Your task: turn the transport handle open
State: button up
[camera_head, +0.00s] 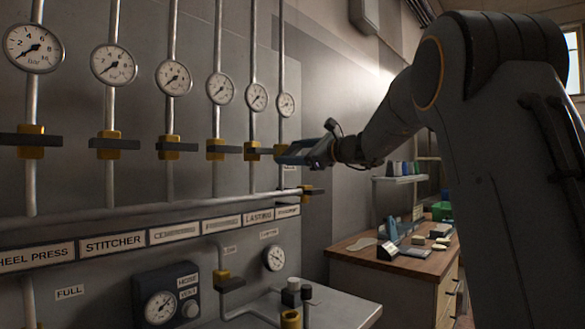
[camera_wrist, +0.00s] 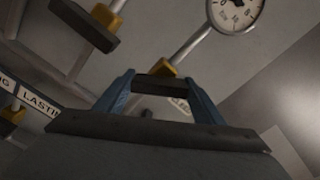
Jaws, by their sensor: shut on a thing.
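The rightmost of several upright pipes carries a gauge (camera_head: 286,105) with a yellow valve and a dark bar handle below it. In the wrist view that handle (camera_wrist: 160,86) lies between my two blue fingers, with its yellow valve body (camera_wrist: 166,68) just behind. My gripper (camera_head: 302,153) is shut on this handle, which it mostly hides in the head view. The sign (camera_head: 288,211) under this pipe is too small to read; it stands right of the LASTING sign (camera_head: 259,217). I cannot tell the handle's exact angle to its pipe.
A similar valve handle (camera_wrist: 85,26) sits close on the left in the wrist view. Other handles, such as one at the far left (camera_head: 30,141), lie crosswise on their pipes. Below are a horizontal pipe (camera_head: 130,218) and a grey bench (camera_head: 345,306). A wooden desk (camera_head: 352,252) stands right.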

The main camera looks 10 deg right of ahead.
jog(key=shift+n+b, duration=1)
jog(key=shift+b, duration=0.5)
jog(key=o, duration=1.1)
jog(key=shift+c, duration=0.2)
jog(key=b+v, duration=0.1)
jog(key=v, duration=0.6)
jog(key=shift+s+d, duration=0.25)
jog(key=shift+c, duration=0.4)
